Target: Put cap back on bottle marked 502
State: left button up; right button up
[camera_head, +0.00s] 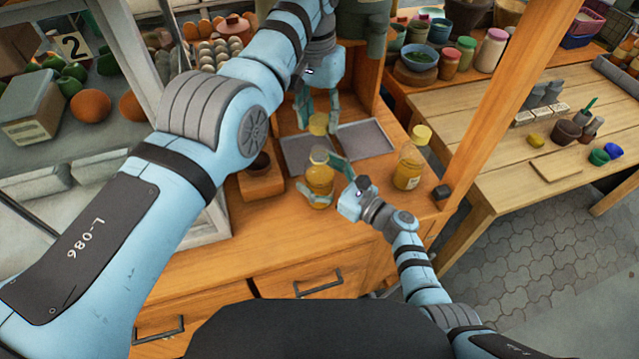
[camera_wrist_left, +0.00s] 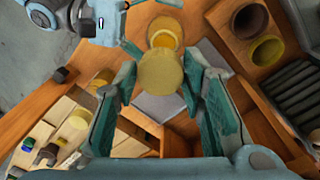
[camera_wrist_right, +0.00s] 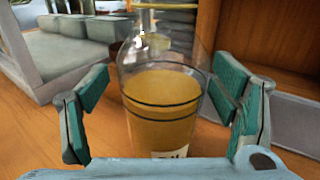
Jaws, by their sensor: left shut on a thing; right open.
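An amber-filled clear bottle (camera_head: 320,182) stands upright on the wooden desk; its label (camera_wrist_right: 170,153) is only partly in view, and I cannot read the marking. My right gripper (camera_head: 327,178) is open, its fingers on either side of that bottle; the bottle also shows between them in the right wrist view (camera_wrist_right: 160,110). My left gripper (camera_head: 318,108) is shut on a yellow cap (camera_head: 318,123), held above and a little behind the bottle. The cap also shows between the fingers in the left wrist view (camera_wrist_left: 160,72). A second bottle (camera_head: 408,168) with a yellow cap stands to the right.
Two grey trays (camera_head: 368,139) lie behind the bottle. A wooden block (camera_head: 262,182) with a dark round hole stands to the left. A wooden post (camera_head: 500,70) rises at the right, beyond the second bottle. A small dark block (camera_head: 442,194) sits near the desk's right edge.

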aim_at(319, 135)
jog(key=shift+w+a, duration=0.15)
pick_arm(q)
jog(key=shift+w+f, duration=0.15)
jog(key=shift+w, duration=0.2)
pick_arm(e)
jog(key=shift+w+f, duration=0.15)
jog(key=shift+w, duration=0.1)
pick_arm(q)
jog(key=shift+s, duration=0.15)
pick_arm(e)
jog(key=shift+s, duration=0.15)
jog(key=c, duration=1.8)
pick_arm(q)
jog(key=shift+f, duration=2.45)
jog(key=shift+f, duration=0.9)
jog(key=shift+f, duration=0.5)
